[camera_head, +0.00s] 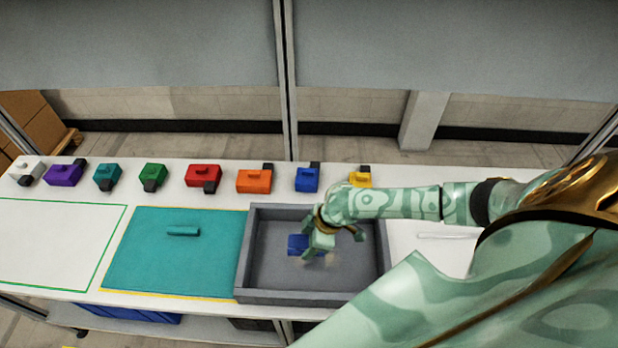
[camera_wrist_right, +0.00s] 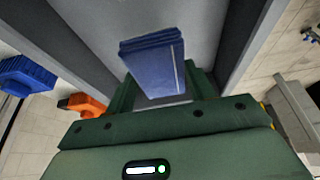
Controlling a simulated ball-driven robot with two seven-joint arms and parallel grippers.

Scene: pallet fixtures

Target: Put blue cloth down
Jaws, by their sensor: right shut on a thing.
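The blue cloth (camera_head: 296,243) is a small folded block, seen inside the outline of the grey tray (camera_head: 306,297) in the head view. In the right wrist view the cloth (camera_wrist_right: 153,60) sits between the green fingers. My right gripper (camera_head: 316,250) is shut on it, pointing down over the tray. The gripper hides part of the cloth in the head view, and I cannot tell whether the cloth touches the tray floor. My left gripper is not in view.
A teal mat (camera_head: 165,268) with a small teal bar (camera_head: 183,231) lies left of the tray. A green-outlined white area (camera_head: 55,240) is farther left and empty. Several coloured blocks, including an orange one (camera_head: 254,181) and a blue one (camera_head: 307,180), line the back.

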